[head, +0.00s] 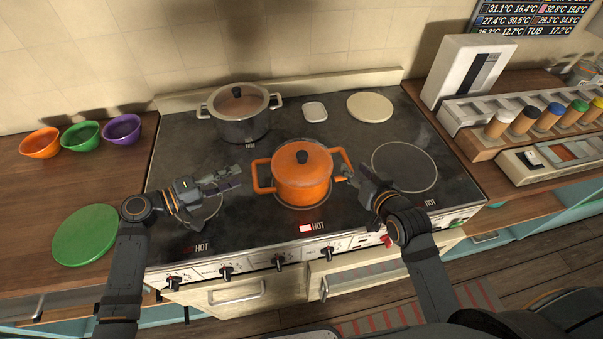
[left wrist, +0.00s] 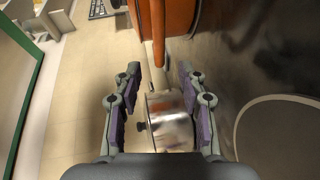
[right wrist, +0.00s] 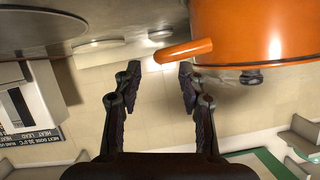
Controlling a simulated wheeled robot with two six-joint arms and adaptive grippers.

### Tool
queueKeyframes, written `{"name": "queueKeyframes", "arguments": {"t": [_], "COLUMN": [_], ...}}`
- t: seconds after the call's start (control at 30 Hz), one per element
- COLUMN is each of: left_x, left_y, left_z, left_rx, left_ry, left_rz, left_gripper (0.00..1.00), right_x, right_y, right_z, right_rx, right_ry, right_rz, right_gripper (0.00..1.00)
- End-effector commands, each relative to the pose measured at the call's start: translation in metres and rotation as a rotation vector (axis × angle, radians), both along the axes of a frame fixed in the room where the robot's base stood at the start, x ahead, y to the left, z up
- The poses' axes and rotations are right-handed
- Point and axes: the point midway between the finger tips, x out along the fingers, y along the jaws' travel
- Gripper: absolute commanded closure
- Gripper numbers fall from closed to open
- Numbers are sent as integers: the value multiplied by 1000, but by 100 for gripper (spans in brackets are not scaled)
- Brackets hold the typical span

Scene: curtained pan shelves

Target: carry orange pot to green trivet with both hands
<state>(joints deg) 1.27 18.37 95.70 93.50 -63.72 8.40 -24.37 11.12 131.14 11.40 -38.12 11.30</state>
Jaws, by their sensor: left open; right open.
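The orange pot (head: 301,177) with its orange lid stands on a front burner in the middle of the stove, with a loop handle on each side. The green trivet (head: 85,235) is a round disc on the wooden counter at the left. My left gripper (head: 238,178) is open, a short way left of the pot's left handle; the handle (left wrist: 158,40) shows ahead of the fingers in the left wrist view. My right gripper (head: 349,175) is open close by the right handle; that handle (right wrist: 184,51) shows just beyond the fingertips in the right wrist view. Both grippers are empty.
A steel pot (head: 240,115) stands on the back left burner. A white dish (head: 315,111) and a pale round disc (head: 370,106) lie at the stove's back. Orange (head: 41,144), green (head: 81,136) and purple (head: 122,130) bowls sit behind the trivet. A spice rack (head: 540,123) stands at the right.

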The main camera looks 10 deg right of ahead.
Motion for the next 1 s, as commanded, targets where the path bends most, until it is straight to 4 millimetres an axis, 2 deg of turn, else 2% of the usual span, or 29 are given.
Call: {"name": "queueKeyframes", "arguments": {"t": [0.1,0.33,0.5,0.77,0.83,1.0], "left_x": [11,26,30,30,30,30], "left_y": [-22,-52,-61,-62,-62,-61], "left_z": [-3,-10,-12,-13,-13,-13], "left_rx": [-6,-2,0,1,1,0], "left_ry": [1,1,2,2,2,2], "left_rz": [-1,0,-1,-1,-1,-1], "left_gripper": [59,59,59,59,64,87], "right_x": [23,54,63,64,64,64], "right_y": [4,8,9,10,10,10], "right_z": [-8,-21,-26,-26,-26,-26], "right_rx": [4,0,-1,-1,-1,-1], "right_ry": [-2,-1,0,0,0,1], "right_rz": [-1,1,1,2,1,1], "right_gripper": [59,59,59,59,64,87]}}
